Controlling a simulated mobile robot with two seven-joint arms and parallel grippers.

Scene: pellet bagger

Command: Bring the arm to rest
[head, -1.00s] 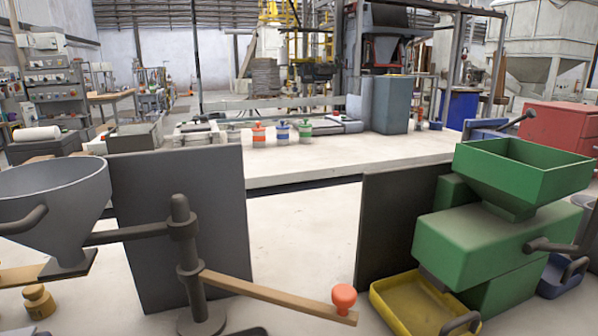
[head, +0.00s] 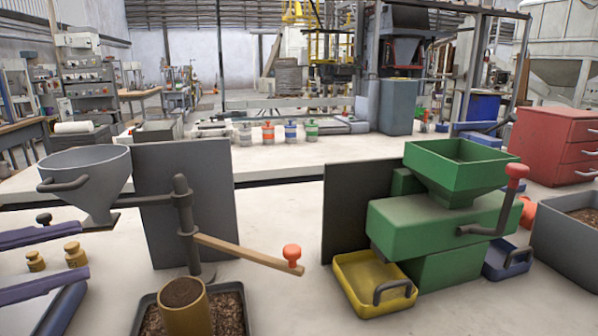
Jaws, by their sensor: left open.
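My left gripper (head: 86,250) comes in from the left edge, low in the head view. Its two purple fingers are apart, with nothing held between them. Two brass weights (head: 76,254) show in the gap between the fingers, standing on the white table. The grey funnel (head: 84,175) is above and beyond the fingers. My right gripper is not in view.
A brown cup (head: 186,307) stands in a dark tray of pellets (head: 236,287). The green machine (head: 424,230), yellow tray (head: 347,281) and grey bin (head: 580,247) are right.

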